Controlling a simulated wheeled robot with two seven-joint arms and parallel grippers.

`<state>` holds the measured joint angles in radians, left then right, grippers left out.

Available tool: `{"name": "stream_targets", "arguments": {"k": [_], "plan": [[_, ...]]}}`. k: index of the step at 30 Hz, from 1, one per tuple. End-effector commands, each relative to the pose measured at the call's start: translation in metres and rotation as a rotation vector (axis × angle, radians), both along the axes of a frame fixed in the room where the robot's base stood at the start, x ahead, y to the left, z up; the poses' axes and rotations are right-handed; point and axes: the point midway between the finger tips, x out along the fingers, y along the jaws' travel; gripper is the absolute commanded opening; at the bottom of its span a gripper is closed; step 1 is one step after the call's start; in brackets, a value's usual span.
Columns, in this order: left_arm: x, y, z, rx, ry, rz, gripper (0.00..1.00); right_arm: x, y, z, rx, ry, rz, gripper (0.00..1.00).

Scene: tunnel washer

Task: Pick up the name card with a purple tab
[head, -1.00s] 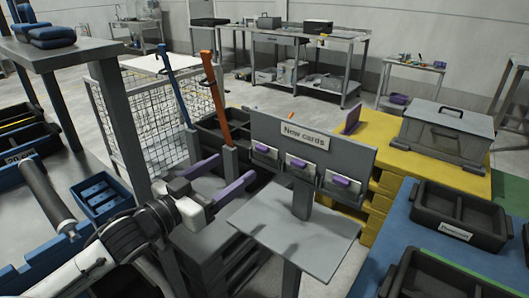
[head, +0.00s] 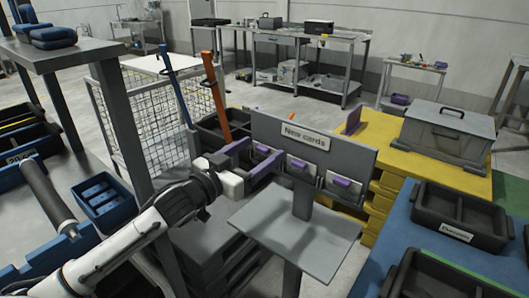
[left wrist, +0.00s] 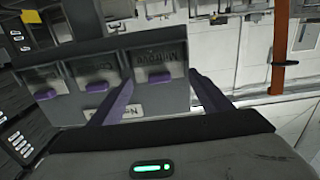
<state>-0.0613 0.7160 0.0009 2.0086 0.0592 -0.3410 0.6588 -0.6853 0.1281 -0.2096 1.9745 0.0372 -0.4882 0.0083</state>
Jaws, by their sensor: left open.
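A grey holder (head: 345,158) labelled "New cards" carries three name cards with purple tabs: a left card (head: 262,149), a middle card (head: 299,166) and a right card (head: 341,184). My left gripper (head: 265,148) is open, its purple fingers reaching to the left card and partly hiding it. In the left wrist view, which shows the holder upside down, my left gripper (left wrist: 160,78) has its fingers on either side of that card's purple tab (left wrist: 159,77). I cannot tell whether they touch it. My right gripper is not in view.
A grey shelf plate (head: 295,238) juts out below the cards. Orange (head: 216,95) and blue (head: 175,88) upright handles stand behind my left arm. A yellow platform with a grey box (head: 447,132) is at the right, with black trays (head: 458,215) on a blue surface nearer.

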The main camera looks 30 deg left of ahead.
Motion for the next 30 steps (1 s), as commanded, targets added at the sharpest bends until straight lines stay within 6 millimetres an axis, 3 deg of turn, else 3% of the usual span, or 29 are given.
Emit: {"name": "stream_targets", "arguments": {"k": [7,13,23,30], "plan": [[0.002,0.000,0.000,0.000,0.000,0.000,0.72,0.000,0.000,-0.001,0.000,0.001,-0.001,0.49],[0.001,0.000,0.000,0.000,0.000,0.000,0.41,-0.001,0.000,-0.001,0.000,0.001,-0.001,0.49],[0.001,0.000,0.003,0.001,-0.001,0.000,0.41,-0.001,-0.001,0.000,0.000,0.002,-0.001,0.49],[0.001,-0.001,0.029,0.003,-0.004,-0.002,0.41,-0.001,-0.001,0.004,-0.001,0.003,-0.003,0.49]]}}
